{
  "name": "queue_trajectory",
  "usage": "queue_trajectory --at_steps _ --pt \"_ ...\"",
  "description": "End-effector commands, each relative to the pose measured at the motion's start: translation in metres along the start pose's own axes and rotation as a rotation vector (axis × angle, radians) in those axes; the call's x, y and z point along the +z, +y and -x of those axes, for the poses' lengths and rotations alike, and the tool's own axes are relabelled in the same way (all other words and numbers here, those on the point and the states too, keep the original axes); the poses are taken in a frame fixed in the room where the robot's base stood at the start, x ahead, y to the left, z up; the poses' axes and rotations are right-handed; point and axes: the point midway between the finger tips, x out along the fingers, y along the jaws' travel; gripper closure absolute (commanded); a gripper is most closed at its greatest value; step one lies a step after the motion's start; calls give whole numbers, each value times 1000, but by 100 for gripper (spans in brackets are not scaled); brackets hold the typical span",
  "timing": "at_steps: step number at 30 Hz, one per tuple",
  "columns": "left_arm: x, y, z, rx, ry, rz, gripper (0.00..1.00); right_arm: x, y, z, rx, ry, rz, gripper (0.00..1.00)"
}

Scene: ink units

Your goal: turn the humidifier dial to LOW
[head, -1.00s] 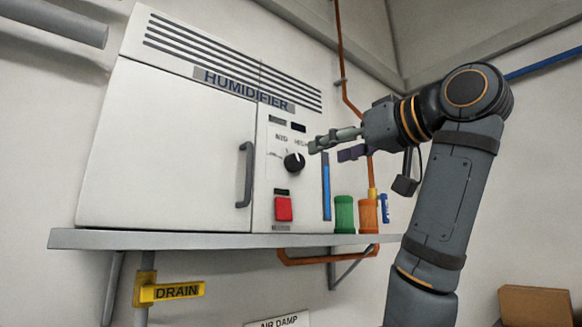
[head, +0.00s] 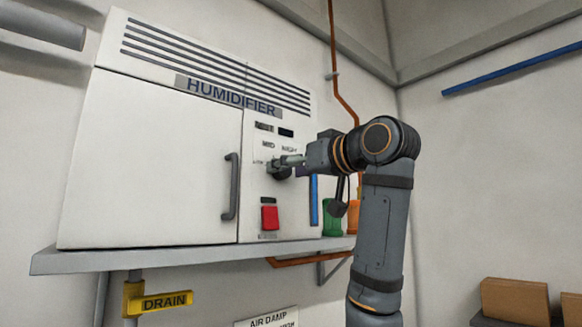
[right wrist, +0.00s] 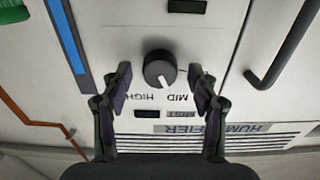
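The humidifier (head: 150,150) is a white cabinet on a wall shelf. Its black round dial (right wrist: 157,62) sits on the right-hand panel, with a white pointer mark facing roughly the MID label (right wrist: 178,97). The HIGH label (right wrist: 138,97) is beside MID; the LOW label (head: 258,162) is small in the head view. My right gripper (right wrist: 160,72) is open, its fingers on either side of the dial with gaps, not visibly touching it. In the head view my right gripper (head: 288,166) partly covers the dial. My left gripper is not in view.
A red button (head: 269,217) is below the dial, and a dark door handle (head: 231,187) is to its left. A blue strip (head: 314,200), a green container (head: 331,217) and an orange one (head: 352,216) are to the right. The grey shelf edge (head: 150,261) runs below.

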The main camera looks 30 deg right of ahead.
Motion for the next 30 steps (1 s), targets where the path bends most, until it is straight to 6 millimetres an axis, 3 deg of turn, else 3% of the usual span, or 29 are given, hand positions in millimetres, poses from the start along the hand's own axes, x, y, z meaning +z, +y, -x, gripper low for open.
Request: queue_trajectory --at_steps 2,11,20,30 --pt "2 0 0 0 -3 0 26 0 0 0 0 0 0 52" --pt "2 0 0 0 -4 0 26 0 0 0 0 -1 0 93" --pt "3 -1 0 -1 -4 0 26 0 0 0 0 -1 36 94" --pt "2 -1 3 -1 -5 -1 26 -1 1 0 0 0 263 94"
